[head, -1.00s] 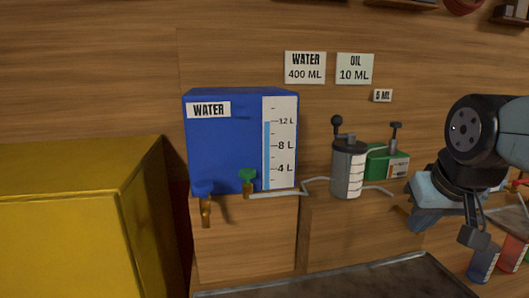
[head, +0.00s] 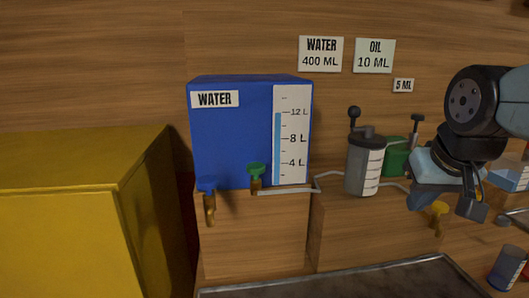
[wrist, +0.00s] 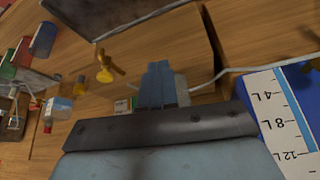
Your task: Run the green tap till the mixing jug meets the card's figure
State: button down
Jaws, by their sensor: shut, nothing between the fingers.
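The blue water tank (head: 236,130) stands on a wooden block, its gauge strip (head: 291,135) showing blue up to about 12 L. The green tap (head: 256,172) sits low on its front, beside a blue tap (head: 208,190). A pale pipe (head: 290,190) runs from the green tap to the grey lidded jug (head: 363,165) with a white scale. I cannot read a level in the jug. The water card (head: 321,54) reads 400 ML. My gripper (head: 473,208) is shut and empty, to the right of the jug and apart from it. Its fingers (wrist: 160,85) also show in the wrist view.
An oil card (head: 374,56) reads 10 ML and a small card (head: 403,85) reads 5 ML. A green container (head: 396,158) stands behind the jug. A yellow tap (head: 438,215) is beside my gripper. A yellow box (head: 70,215) fills the left; a dark tray (head: 340,280) lies in front.

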jog(key=w+a+r+n+g, duration=0.1)
jog(key=w+a+r+g, duration=0.2)
jog(key=w+a+r, duration=0.6)
notch_tip(320, 180, up, 8)
jog(key=n+g, duration=0.2)
send_over(264, 166)
jog(key=shift+w+a+r, duration=0.1)
jog(key=shift+w, duration=0.15)
notch_tip(264, 166, down, 14)
jog(key=shift+r, duration=0.15)
jog(key=shift+f, duration=0.2)
jog(key=shift+s+f, duration=0.1)
jog(key=shift+f, duration=0.85)
jog(key=shift+f+g, duration=0.1)
jog(key=shift+g, duration=0.2)
dwell(3.3)
